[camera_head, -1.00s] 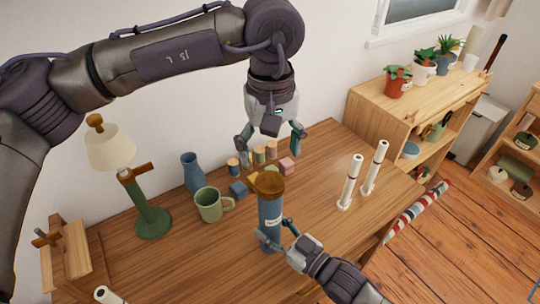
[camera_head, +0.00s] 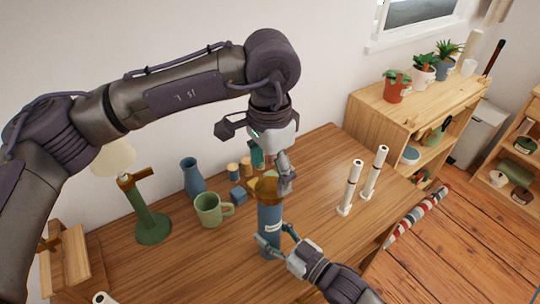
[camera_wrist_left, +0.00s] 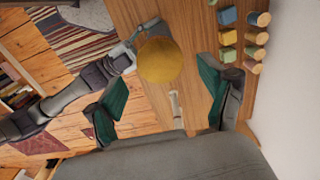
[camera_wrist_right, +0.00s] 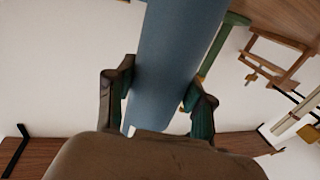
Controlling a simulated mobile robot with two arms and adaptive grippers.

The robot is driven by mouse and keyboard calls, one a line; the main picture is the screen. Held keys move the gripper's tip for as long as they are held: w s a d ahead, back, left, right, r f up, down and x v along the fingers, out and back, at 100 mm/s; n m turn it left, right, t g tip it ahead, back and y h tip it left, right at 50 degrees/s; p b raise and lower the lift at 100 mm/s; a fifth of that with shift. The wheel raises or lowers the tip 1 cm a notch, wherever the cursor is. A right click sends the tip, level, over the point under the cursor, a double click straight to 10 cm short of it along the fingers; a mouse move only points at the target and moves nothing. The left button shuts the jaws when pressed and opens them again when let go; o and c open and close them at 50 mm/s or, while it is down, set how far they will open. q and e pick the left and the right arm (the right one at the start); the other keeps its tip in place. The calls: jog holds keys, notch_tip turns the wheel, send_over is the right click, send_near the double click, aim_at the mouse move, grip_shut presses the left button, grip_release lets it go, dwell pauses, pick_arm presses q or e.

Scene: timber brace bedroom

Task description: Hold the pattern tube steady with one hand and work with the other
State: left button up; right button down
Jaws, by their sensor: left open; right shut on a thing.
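The blue pattern tube (camera_head: 268,216) stands upright on the wooden desk, with a round yellow-brown cap (camera_head: 266,188) on top. My right gripper (camera_head: 276,236) is shut on the tube's lower body; its two fingers flank the blue tube in the right wrist view (camera_wrist_right: 170,60). My left gripper (camera_head: 272,168) is open, pointing down just above the cap. In the left wrist view the cap (camera_wrist_left: 160,62) lies between and a little beyond the spread fingers. I cannot tell whether a left finger touches it; the left gripper partly hides the cap in the head view.
A green mug (camera_head: 208,210), blue vase (camera_head: 192,178) and several small blocks (camera_head: 238,194) stand close behind the tube. A green lamp (camera_head: 150,228) is at left. Two white posts (camera_head: 350,188) stand to the right. The desk's front is mostly clear.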

aim_at(270, 187)
pick_arm(q)
jog(key=shift+f, duration=2.1)
jog(key=shift+c, duration=0.3)
